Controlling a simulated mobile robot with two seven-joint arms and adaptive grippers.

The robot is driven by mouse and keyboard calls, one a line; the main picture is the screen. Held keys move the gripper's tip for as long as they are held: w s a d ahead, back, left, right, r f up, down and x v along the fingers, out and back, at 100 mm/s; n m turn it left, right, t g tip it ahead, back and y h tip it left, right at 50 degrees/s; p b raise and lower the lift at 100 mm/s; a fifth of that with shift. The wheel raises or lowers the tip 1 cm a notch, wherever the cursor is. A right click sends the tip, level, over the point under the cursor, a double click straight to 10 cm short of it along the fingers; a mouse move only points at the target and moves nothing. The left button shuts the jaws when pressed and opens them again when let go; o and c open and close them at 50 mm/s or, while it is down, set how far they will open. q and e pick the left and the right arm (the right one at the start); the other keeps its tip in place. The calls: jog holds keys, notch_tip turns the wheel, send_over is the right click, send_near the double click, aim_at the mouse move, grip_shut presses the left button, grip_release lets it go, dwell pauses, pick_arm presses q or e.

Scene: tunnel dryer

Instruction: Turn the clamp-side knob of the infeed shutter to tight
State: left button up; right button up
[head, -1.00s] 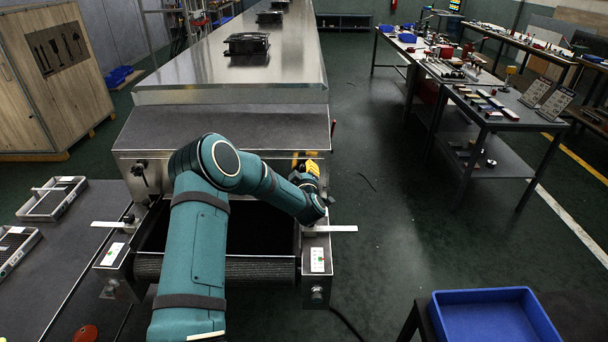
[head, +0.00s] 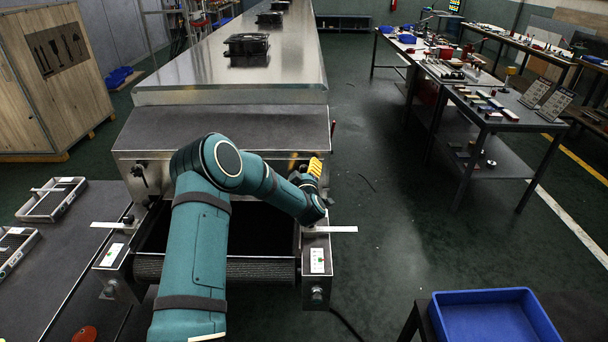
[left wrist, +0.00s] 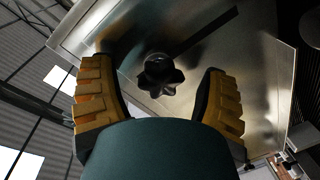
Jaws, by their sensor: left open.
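A dark lobed knob (left wrist: 160,75) sits on a bare metal plate (left wrist: 225,75) with a dark slot beside it. In the left wrist view it lies between the two yellow fingers of my left gripper (left wrist: 160,100), with a gap on both sides. The gripper is open and holds nothing. In the head view my left gripper (head: 306,165) is at the right end of the infeed hood's front (head: 222,130); my arm hides the middle of that front. The knob is hidden there. My right gripper is not in view.
A black fitting (head: 139,180) is at the left end of the hood front. The belt (head: 262,268) lies below, between side rails with small rulers (head: 338,229). A blue bin (head: 492,318) stands at front right. The floor to the right of the dryer is mostly clear.

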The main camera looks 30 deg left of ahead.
pick_arm(q)
jog(key=v, duration=1.2)
dwell(0.3)
